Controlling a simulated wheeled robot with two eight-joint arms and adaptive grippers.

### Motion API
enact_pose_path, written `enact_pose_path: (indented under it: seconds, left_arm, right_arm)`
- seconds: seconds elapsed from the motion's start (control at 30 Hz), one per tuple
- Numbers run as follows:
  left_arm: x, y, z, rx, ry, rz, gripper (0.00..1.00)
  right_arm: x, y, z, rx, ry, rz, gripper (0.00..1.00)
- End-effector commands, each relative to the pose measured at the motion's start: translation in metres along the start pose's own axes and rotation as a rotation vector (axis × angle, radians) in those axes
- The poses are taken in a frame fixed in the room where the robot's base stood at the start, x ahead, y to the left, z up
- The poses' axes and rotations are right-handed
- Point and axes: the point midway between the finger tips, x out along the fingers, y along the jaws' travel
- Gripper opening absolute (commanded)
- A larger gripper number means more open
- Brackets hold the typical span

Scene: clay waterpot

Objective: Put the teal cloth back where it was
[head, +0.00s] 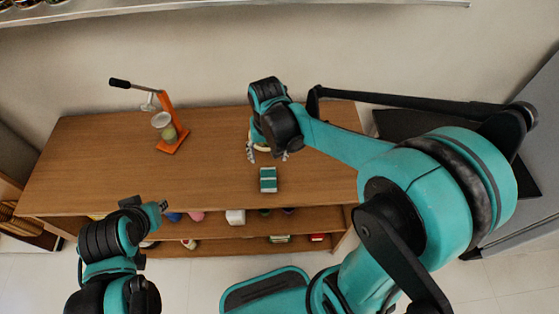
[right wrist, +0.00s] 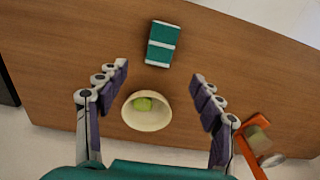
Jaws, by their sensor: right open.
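The teal cloth (head: 268,174), folded into a small block with pale stripes, lies on the wooden table near its front edge. In the right wrist view the cloth (right wrist: 161,46) lies beyond my fingertips, touched by neither finger. My right gripper (head: 266,155) hangs over the table just behind the cloth. In its own wrist view my right gripper (right wrist: 160,84) is open, its fingers wide apart, with a cream bowl (right wrist: 140,120) between and below them. My left gripper (head: 160,206) is low at the left, in front of the table; its fingers are too small to read.
An orange juicer-like press (head: 173,145) with a dark-handled lever stands at the table's back left. A shelf (head: 215,229) under the tabletop holds several small items.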

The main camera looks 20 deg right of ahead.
Motion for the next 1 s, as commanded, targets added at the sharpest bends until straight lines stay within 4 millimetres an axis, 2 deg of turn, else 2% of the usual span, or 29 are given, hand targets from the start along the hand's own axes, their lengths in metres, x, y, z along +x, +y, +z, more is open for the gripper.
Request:
enact_pose_path:
  seconds: [0.2,0.4,0.63,1.0]
  left_arm:
    - [0.0,0.0,0.0,0.0,0.0,0.0,0.23]
    - [0.0,0.0,0.0,0.0,0.0,0.0,0.23]
    - [0.0,0.0,0.0,0.0,0.0,0.0,0.23]
    - [0.0,0.0,0.0,0.0,0.0,0.0,0.23]
  right_arm:
    - [-0.043,0.028,0.031,-0.088,0.196,-0.054,0.67]
    - [-0.066,0.05,0.06,-0.179,0.402,-0.076,0.67]
    - [-0.072,0.063,0.077,-0.242,0.546,-0.071,0.67]
    - [-0.073,0.065,0.079,-0.253,0.572,-0.069,0.67]
